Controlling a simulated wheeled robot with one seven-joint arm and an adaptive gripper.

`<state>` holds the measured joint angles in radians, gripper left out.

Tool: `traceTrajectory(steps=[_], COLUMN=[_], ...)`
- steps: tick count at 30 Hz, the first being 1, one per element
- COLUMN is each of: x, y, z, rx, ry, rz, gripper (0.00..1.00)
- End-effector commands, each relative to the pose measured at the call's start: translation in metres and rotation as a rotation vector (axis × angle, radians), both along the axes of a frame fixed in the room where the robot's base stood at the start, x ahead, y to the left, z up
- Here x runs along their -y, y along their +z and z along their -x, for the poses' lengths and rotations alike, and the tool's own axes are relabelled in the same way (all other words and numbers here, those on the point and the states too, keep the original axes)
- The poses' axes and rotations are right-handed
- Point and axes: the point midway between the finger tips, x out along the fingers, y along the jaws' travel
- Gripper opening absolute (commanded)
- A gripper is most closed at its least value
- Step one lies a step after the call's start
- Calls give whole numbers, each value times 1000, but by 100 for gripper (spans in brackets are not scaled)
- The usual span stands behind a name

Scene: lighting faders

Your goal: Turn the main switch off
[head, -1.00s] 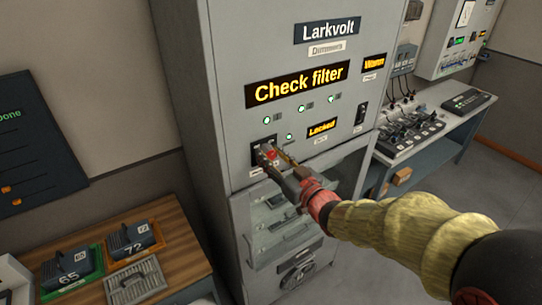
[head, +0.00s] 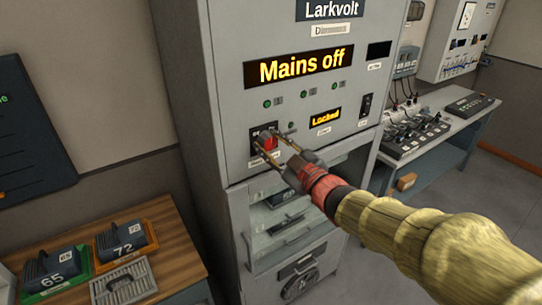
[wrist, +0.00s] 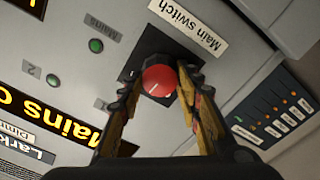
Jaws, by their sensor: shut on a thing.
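The main switch (head: 268,143) is a red round knob on a black plate, low on the left of the grey Larkvolt cabinet's front (head: 226,100). In the wrist view the red knob (wrist: 159,80) shows a pale pointer line, beside a "Main switch" label (wrist: 188,24). My gripper (head: 262,150) is shut on the knob, one finger on each side. The large display (head: 300,67) reads "Mains off". The small green lamps (head: 303,94) look dim. A lower display (head: 325,117) reads "Locked", and the upper right display (head: 379,50) is dark.
A glazed compartment (head: 290,225) is below the switch panel. A wooden table (head: 180,235) with numbered units and a vented filter (head: 124,283) stands at the left. A bench with a fader desk (head: 415,137) stands at the right.

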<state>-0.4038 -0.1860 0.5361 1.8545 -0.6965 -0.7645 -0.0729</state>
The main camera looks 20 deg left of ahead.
Motion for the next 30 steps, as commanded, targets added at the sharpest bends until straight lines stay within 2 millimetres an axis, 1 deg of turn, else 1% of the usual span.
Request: traceTrajectory(steps=[1,18,30], x=[0,-1,-1], y=[-5,-7,-7], z=[0,1,2], rx=[36,445,657], ry=[0,0,0], rz=[28,378,563], gripper=[9,9,9])
